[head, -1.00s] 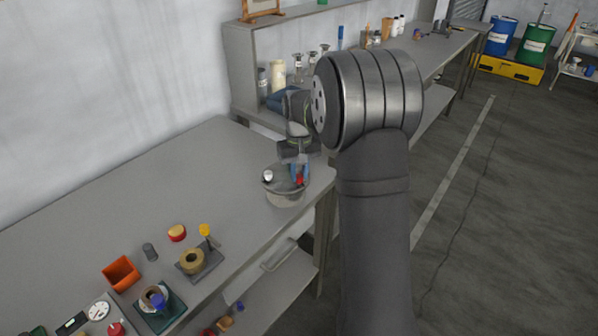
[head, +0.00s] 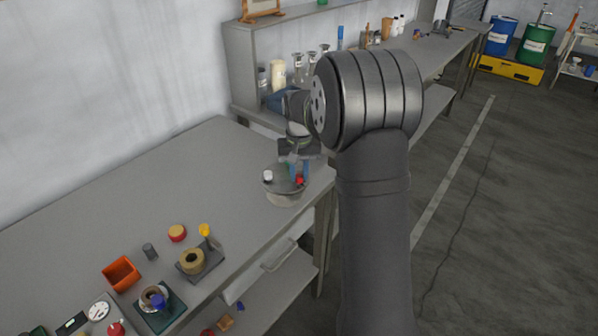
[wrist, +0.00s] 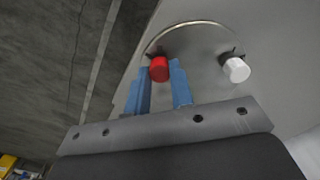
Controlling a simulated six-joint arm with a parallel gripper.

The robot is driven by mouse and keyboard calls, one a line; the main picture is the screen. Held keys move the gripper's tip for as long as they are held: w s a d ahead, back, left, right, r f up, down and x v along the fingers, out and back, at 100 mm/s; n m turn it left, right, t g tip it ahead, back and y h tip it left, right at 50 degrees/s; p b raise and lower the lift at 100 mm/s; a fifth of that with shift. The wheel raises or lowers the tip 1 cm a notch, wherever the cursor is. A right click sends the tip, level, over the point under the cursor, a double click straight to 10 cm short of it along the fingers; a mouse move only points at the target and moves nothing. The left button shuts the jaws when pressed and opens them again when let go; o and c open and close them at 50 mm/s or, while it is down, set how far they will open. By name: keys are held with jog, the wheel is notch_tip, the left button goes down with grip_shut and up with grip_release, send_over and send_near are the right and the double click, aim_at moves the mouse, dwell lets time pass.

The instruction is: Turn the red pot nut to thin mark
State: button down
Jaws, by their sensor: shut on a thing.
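The red pot nut (wrist: 159,69) sits on the round grey lid of the pot (wrist: 205,45), beside a thin dark mark or pointer. My gripper (wrist: 160,80) has its two blue fingers on either side of the red nut and is shut on it. In the head view the pot (head: 285,197) stands at the right end of the bench, with the red nut (head: 300,181) low by the blue fingertips (head: 298,172). A white nut (wrist: 236,70) stands on the lid to the right, with its own dark mark; it also shows in the head view (head: 268,176).
The bench (head: 150,195) is clear left of the pot. Toward the front stand an orange box (head: 121,272), a tape roll on a stand (head: 192,261), a red-rimmed cap (head: 177,233) and a dial (head: 99,311). A shelf with bottles (head: 278,78) is behind.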

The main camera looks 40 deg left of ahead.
aim_at(299, 176)
jog(key=c, duration=1.3)
grip_release()
jog(key=shift+o, duration=0.2)
notch_tip(299, 176, up, 17)
jog(key=shift+r, duration=0.2)
notch_tip(299, 176, down, 17)
jog(key=shift+f, duration=0.2)
jog(key=shift+r, duration=0.1)
